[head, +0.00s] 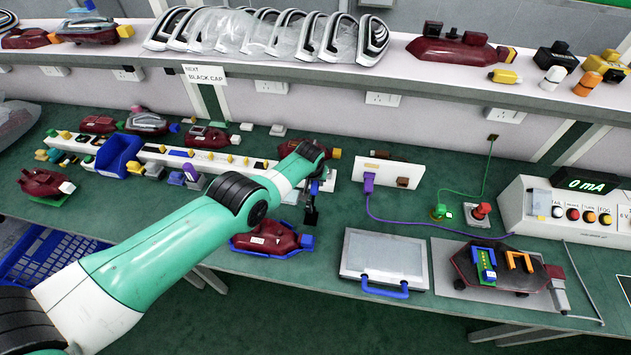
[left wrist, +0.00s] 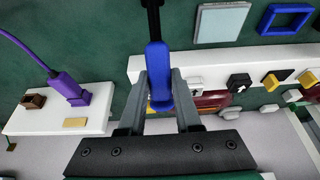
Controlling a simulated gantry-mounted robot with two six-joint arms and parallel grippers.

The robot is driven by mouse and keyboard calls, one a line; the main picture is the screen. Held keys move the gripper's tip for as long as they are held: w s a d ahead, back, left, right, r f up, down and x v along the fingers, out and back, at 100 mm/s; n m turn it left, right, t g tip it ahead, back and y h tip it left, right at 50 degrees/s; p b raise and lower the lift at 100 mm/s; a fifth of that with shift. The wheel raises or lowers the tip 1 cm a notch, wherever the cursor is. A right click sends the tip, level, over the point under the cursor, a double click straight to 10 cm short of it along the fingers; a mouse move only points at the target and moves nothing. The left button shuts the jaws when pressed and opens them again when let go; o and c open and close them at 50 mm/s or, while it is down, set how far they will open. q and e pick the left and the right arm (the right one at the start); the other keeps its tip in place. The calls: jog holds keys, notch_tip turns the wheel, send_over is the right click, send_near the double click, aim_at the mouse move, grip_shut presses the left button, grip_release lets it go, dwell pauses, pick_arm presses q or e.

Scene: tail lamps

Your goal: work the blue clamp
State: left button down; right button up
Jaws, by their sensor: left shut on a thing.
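My left gripper (head: 318,184) is near the middle of the bench, above its back row of fixtures. In the left wrist view my left gripper (left wrist: 160,95) has its two grey fingers shut on the blue clamp's handle (left wrist: 157,72). A black part (left wrist: 152,18) extends from the end of this handle. In the head view the blue clamp (head: 314,187) is small and partly hidden by my wrist, with a black piece (head: 311,216) hanging below. Its base cannot be made out. My right gripper is not in view.
A dark red lamp (head: 268,239) lies just in front of my gripper. A white board with a purple plug (head: 368,183) stands to the right. A grey panel with a blue handle (head: 385,258) lies front right. A lamp fixture (head: 450,282) and a 0 mA tester (head: 570,212) are farther right.

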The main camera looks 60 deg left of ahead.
aim_at(315, 182)
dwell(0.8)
pick_arm(q)
jog(key=r+t+y+p, duration=0.1)
jog(key=p, duration=0.3)
jog(key=s+d+r+t+y+p, duration=0.1)
jog(key=p, duration=0.3)
jog(key=shift+d, duration=0.1)
jog(key=shift+s+d+y+p, duration=0.2)
jog(key=shift+y+p, duration=0.1)
jog(key=shift+p, duration=0.2)
jog(key=shift+s+d+t+y, duration=0.3)
jog(key=shift+t+y, duration=0.2)
jog(key=shift+t, duration=0.2)
jog(key=shift+s+d+t+y+b, duration=0.2)
jog(key=shift+t+y+b, duration=0.25)
jog(key=shift+b, duration=0.4)
jog(key=shift+s+d+r+t+y+b, duration=0.25)
jog(key=shift+s+r+t+y+b, duration=0.1)
jog(key=shift+b, duration=0.2)
